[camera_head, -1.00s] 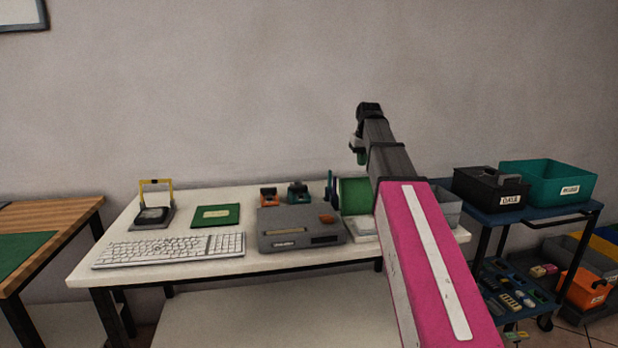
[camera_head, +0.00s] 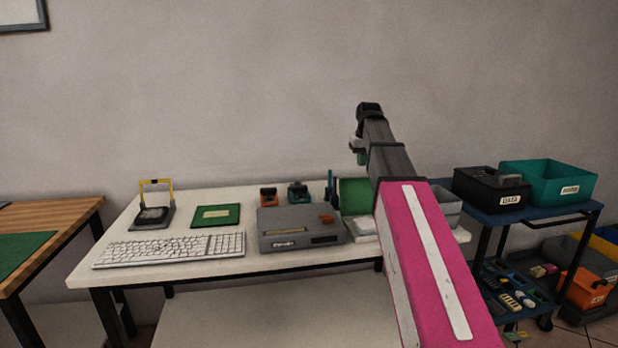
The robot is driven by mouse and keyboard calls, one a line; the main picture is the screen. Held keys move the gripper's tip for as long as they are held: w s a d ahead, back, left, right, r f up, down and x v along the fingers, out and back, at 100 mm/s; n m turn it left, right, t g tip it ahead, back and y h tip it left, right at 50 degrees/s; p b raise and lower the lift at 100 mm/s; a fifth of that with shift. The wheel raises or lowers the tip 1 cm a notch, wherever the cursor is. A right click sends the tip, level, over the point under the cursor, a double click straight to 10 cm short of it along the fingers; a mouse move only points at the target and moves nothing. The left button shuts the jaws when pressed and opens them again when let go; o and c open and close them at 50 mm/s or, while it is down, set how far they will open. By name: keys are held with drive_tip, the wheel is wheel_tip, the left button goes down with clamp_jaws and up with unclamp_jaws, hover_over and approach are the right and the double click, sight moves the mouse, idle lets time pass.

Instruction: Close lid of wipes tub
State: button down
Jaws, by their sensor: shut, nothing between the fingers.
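A green tub-like object (camera_head: 354,196), which looks like the wipes tub, stands at the right part of the white table. My pink and grey arm hides its right side. I cannot make out its lid or how far the lid stands open. My gripper (camera_head: 358,154) is above the tub, at the far end of the arm, small in view and shut. The gripper appears apart from the tub.
On the white table (camera_head: 185,272) are a keyboard (camera_head: 170,249), a green board (camera_head: 215,216), a yellow-framed device (camera_head: 153,214) and a grey console (camera_head: 300,230). A grey bin (camera_head: 447,207) is right of my arm. A blue cart (camera_head: 520,211) holds black and teal bins.

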drive_tip(key=shift+f, duration=0.2)
drive_tip(key=shift+f, duration=2.05)
drive_tip(key=shift+s, duration=0.2)
drive_tip(key=shift+s+d+r, duration=0.1)
drive_tip(key=shift+s+d, duration=0.15)
drive_tip(key=shift+s, duration=0.8)
drive_tip(key=shift+s+d+r, duration=0.1)
drive_tip(key=shift+s+d, duration=0.1)
drive_tip(key=shift+s, duration=0.85)
drive_tip(key=s, duration=0.2)
drive_tip(key=s+d, duration=0.1)
drive_tip(key=s, duration=0.1)
drive_tip(key=shift+s, duration=0.25)
drive_tip(key=shift+s+r, duration=0.15)
drive_tip(key=shift+s, duration=0.15)
drive_tip(key=shift+s+d+r, duration=0.1)
drive_tip(key=shift+s+d, duration=0.05)
drive_tip(key=shift+s, duration=0.45)
